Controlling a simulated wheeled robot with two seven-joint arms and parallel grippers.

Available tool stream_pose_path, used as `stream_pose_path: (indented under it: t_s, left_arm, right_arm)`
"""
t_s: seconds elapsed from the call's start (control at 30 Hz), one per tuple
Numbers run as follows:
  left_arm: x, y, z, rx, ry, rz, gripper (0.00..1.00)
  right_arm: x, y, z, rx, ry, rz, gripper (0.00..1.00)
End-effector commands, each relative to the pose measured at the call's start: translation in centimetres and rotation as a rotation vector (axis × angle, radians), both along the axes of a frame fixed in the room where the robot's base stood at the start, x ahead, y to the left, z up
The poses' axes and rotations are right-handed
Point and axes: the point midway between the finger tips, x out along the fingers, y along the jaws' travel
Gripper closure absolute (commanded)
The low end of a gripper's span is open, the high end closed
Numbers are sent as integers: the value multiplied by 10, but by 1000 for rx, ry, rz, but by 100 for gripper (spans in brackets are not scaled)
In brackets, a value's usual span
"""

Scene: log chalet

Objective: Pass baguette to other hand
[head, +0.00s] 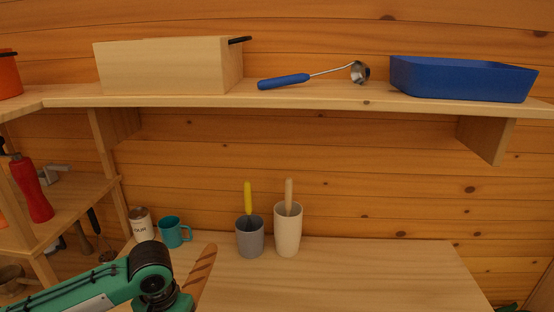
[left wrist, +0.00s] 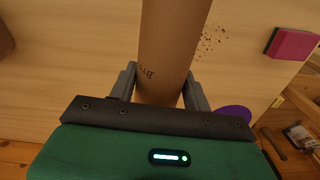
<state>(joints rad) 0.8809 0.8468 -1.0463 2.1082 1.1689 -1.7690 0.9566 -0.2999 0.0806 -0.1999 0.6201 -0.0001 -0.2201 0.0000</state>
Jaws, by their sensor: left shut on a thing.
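The baguette (head: 203,268), a brown loaf with dark slashes, sticks up at a tilt beside my left wrist in the head view. In the left wrist view my left gripper (left wrist: 160,88) is shut on a brown, lettered section of the baguette (left wrist: 172,35), which looks like a paper sleeve. One finger is on each side of it. In the head view my left arm hides the fingers and the lower part of the baguette. My right gripper is in neither view.
The wooden worktop (head: 390,270) is clear at the right. Behind stand a teal mug (head: 171,234), a grey cup (head: 250,238) and a cream cup (head: 287,231). A shelf (head: 330,96) overhangs them. A pink sponge (left wrist: 290,43) and dark specks (left wrist: 208,40) show in the wrist view.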

Motion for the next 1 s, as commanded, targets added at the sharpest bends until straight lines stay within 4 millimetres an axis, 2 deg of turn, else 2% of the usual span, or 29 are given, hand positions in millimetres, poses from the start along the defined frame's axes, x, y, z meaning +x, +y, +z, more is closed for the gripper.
stream_pose_path:
  t_s: [0.23, 0.57, 0.77, 1.0]
  left_arm:
    - [-14, -9, -5, -7, 4, 130, 81]
    - [-11, -17, 0, -10, 3, 121, 81]
    - [3, -45, 18, -12, 2, 10, 81]
    - [27, -88, 48, -9, 2, -169, 81]
  right_arm:
    - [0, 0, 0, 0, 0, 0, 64]
    - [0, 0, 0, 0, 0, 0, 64]
    - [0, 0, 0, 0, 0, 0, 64]
    - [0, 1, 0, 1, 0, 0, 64]
